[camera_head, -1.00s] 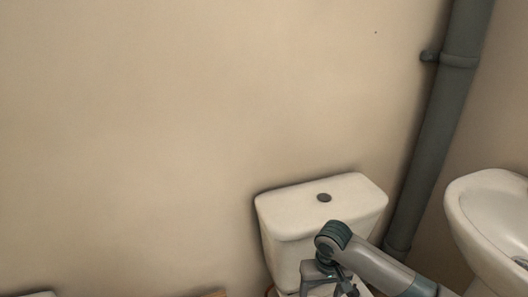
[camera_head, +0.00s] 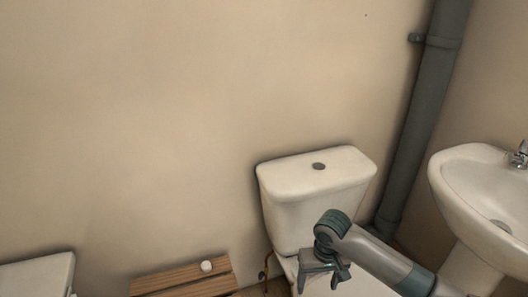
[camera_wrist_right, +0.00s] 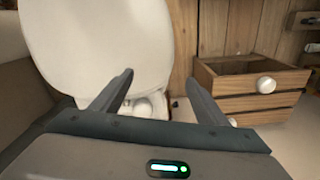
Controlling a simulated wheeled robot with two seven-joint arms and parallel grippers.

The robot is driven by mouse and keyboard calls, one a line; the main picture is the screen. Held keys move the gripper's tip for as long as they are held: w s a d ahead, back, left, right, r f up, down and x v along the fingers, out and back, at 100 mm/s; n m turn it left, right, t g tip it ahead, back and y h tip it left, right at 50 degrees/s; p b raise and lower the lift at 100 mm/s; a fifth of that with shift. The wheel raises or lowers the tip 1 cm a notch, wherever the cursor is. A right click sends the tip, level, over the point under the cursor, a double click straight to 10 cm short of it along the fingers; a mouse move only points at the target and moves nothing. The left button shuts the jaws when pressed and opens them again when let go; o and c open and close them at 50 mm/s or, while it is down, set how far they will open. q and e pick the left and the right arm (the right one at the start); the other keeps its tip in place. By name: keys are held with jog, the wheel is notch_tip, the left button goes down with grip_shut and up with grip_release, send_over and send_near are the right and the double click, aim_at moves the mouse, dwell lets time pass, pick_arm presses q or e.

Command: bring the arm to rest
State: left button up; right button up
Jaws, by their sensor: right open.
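My right arm comes in from the lower right in the head view. Its gripper (camera_head: 320,280) hangs in front of the toilet cistern (camera_head: 315,195), over the toilet. In the right wrist view the two fingers of the right gripper (camera_wrist_right: 158,92) are spread apart with nothing between them. Beyond them is a large white rounded surface (camera_wrist_right: 95,40), which looks like the toilet lid or seat. My left gripper is not in view.
A white sink (camera_head: 480,200) stands at the right, beside a grey vertical pipe (camera_head: 425,110). A wooden slatted piece (camera_head: 180,275) with a white knob is at the lower left. A white box-like thing (camera_head: 38,275) is at far left.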

jog(key=s+a+f+n+t+y, duration=0.1)
jog(key=s+a+f+n+y, duration=0.3)
jog(key=s, duration=0.9)
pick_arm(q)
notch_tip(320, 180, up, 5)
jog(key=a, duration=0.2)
pick_arm(e)
jog(key=s+d+m+t+h, duration=0.1)
jog(key=s+d+m+h, duration=0.1)
jog(key=s+d, duration=0.55)
jog(key=s+d+m+t+h, duration=0.15)
jog(key=s+d, duration=0.25)
jog(key=s, duration=0.6)
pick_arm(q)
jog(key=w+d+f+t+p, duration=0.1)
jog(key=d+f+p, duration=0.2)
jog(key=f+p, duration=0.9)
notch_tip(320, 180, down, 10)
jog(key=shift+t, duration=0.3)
pick_arm(e)
jog(key=w+a+f, duration=0.1)
jog(key=f, duration=1)
jog(key=w+a+f+t, duration=0.1)
jog(key=a+f, duration=0.1)
jog(key=f, duration=0.9)
jog(key=shift+w+a+f+n, duration=0.15)
jog(key=shift+a+f+n, duration=0.15)
jog(key=shift+f+n, duration=0.1)
